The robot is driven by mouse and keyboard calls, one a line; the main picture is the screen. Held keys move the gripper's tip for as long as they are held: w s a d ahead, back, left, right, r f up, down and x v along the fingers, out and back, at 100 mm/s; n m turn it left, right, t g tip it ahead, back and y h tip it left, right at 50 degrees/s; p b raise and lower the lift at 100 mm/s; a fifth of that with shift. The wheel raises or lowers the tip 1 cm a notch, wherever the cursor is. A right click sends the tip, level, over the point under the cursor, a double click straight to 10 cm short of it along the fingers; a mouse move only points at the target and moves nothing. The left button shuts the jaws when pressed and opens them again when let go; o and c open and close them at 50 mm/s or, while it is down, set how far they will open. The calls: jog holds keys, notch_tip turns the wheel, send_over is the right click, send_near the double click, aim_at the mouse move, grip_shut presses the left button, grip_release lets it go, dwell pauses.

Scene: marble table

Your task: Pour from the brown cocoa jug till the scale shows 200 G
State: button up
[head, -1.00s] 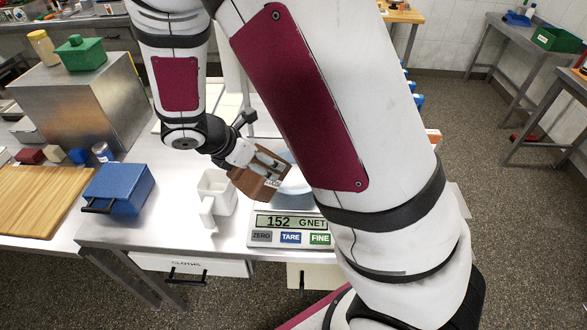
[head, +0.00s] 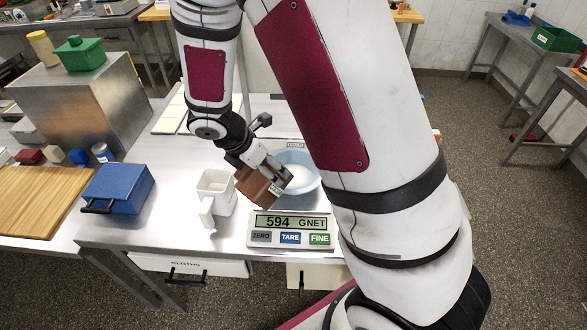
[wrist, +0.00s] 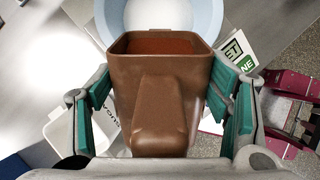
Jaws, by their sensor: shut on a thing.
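The brown cocoa jug (head: 262,190) is tilted at the left front rim of a pale blue bowl (head: 311,164). It overlaps the rim in the picture; whether they touch is unclear. My gripper (head: 273,171) is shut on the jug. In the wrist view, the jug (wrist: 150,85) sits between the green finger pads, with red-brown cocoa inside near its mouth. The bowl (wrist: 215,14) is just beyond that mouth and holds something white; no cocoa stream shows. The scale (head: 291,241) reads 594 G NET, with the bowl behind its display.
A white jug (head: 214,192) stands close left of the brown jug. A blue box (head: 118,189) and a wooden board (head: 40,198) lie further left. My own arm hides the table to the right of the bowl.

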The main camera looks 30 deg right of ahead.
jog(key=shift+w+d+r+y, duration=0.15)
jog(key=shift+d+r+y, duration=0.35)
jog(key=shift+y, duration=0.3)
jog(key=shift+a+f, duration=0.1)
dwell(1.0)
jog(key=shift+w+d+r+g+y, duration=0.15)
jog(key=shift+d+r+g+y, duration=0.2)
jog(key=shift+y, duration=0.35)
dwell(5.4)
